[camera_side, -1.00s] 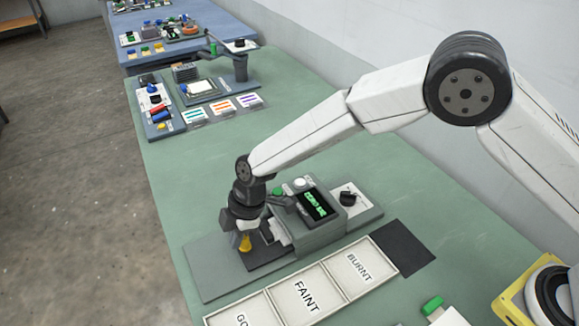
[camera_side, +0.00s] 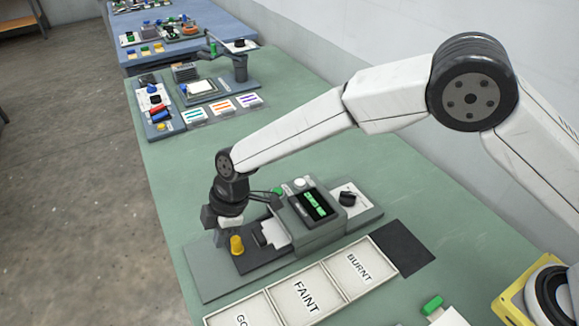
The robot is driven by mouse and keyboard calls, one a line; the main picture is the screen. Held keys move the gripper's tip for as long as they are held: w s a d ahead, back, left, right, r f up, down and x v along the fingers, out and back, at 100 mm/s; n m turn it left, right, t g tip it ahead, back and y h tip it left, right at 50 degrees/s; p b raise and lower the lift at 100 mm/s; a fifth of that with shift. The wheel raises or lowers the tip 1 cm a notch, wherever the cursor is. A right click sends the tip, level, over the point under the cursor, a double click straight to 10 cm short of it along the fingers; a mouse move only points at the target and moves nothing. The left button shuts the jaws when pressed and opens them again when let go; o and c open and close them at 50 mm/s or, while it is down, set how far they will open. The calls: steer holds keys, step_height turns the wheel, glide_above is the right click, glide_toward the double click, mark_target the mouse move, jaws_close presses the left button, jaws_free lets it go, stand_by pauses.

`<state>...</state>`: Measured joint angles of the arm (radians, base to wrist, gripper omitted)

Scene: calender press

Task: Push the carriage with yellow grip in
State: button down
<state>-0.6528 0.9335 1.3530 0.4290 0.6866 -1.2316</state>
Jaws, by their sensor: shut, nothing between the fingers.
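The carriage (camera_side: 255,258) is a dark flat plate that sticks out to the left of the grey press (camera_side: 317,220) on its base board. Its yellow grip (camera_side: 236,245) stands upright at the plate's left end. A white piece (camera_side: 274,236) lies between the grip and the press housing. My gripper (camera_side: 219,240) is shut and empty, pointing down just left of the yellow grip. I cannot tell whether its fingers touch the grip.
A row of white trays marked FAINT (camera_side: 307,297) and BURNT (camera_side: 358,268) lies in front of the press. A dark mat (camera_side: 402,248) is right of them. A green-handled item (camera_side: 433,305) is at the lower right.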

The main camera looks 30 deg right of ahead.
steer(key=v, duration=0.7)
steer(key=shift+a+r, duration=0.1)
steer(key=shift+w+a+r, duration=0.1)
steer(key=shift+w+a, duration=0.1)
steer(key=shift+a, duration=0.75)
glide_above(213, 263)
step_height(213, 263, down, 9)
steer(key=shift+f, duration=0.25)
steer(key=shift+d, duration=1.9)
